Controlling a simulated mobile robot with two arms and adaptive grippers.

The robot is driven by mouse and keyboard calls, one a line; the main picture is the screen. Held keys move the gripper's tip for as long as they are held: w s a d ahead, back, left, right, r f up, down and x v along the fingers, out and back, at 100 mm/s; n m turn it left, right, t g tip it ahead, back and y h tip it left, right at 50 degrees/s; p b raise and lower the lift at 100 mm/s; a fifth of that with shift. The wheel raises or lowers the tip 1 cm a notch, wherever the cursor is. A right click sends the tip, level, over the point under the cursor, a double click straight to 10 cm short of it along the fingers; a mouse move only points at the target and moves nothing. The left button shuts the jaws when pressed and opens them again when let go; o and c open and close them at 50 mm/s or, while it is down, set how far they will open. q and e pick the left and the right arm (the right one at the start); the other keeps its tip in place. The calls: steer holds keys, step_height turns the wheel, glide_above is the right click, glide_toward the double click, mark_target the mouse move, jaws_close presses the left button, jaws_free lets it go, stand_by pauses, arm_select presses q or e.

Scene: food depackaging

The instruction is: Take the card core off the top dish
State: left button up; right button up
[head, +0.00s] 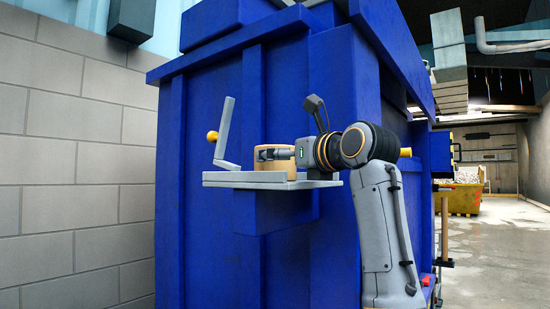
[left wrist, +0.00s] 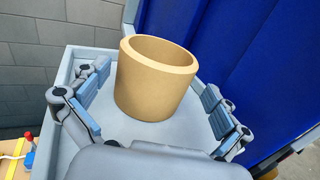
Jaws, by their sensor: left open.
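The card core (left wrist: 152,92) is a short tan open-ended tube standing upright on the grey top dish (left wrist: 66,75). In the head view the core (head: 272,167) stands on the flat grey dish (head: 228,178) at the side of a blue container. My left gripper (left wrist: 158,92) is open, with one finger on each side of the core. Gaps show between the fingers and the core. In the head view this gripper (head: 264,154) covers part of the core's side. My right gripper is not in view.
A grey upright lever (head: 224,127) with a yellow knob (head: 212,136) stands at the dish's left end. The blue container (head: 207,110) rises close behind the dish. A grey block wall (head: 70,150) stands to the left. Open floor lies at the far right.

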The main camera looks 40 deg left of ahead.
arm_select(q)
steer(key=shift+x, duration=0.8)
steer(key=shift+a+r+p, duration=0.2)
steer(key=shift+a+p, duration=0.05)
steer(key=shift+p, duration=0.2)
steer(key=p+x, duration=0.2)
steer(key=x, duration=0.2)
steer(key=shift+s+a+p, duration=0.1)
steer(key=shift+a+p, duration=0.05)
steer(key=shift+p, duration=0.25)
steer(key=shift+a+f, duration=0.15)
steer(key=shift+a, duration=0.15)
steer(key=shift+d, duration=0.25)
steer(key=shift+c, duration=1.1)
steer(key=shift+d, duration=0.1)
steer(key=c, duration=0.9)
